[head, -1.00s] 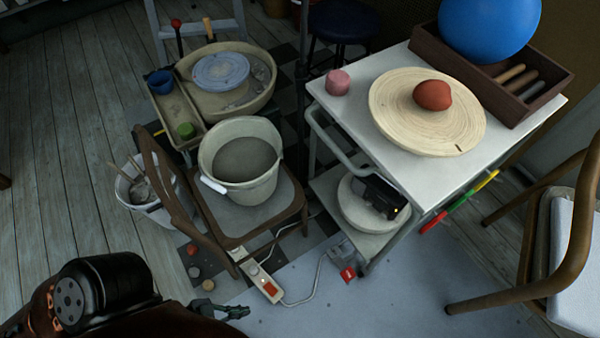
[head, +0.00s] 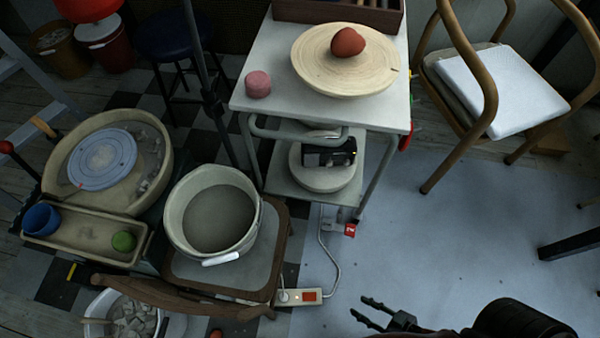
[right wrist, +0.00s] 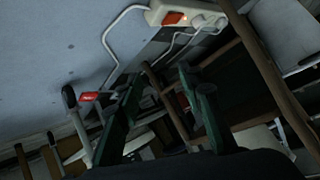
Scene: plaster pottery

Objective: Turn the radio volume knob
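The radio, a small black box (head: 330,153), sits on a round pale disc (head: 318,181) on the lower shelf of the white cart. The volume knob is too small to make out. My right gripper (head: 365,309) is low at the bottom of the head view, in front of the cart and well apart from the radio. Its two dark fingers are spread with nothing between them. In the right wrist view the fingers (right wrist: 165,92) also stand apart and empty. I cannot pick out the radio there. My left gripper is not in view.
The cart's top (head: 270,110) overhangs the radio shelf. A chair (head: 180,275) with a bucket (head: 212,215) stands left of the cart. A power strip (head: 299,297) and cable lie on the floor, also in the wrist view (right wrist: 180,17).

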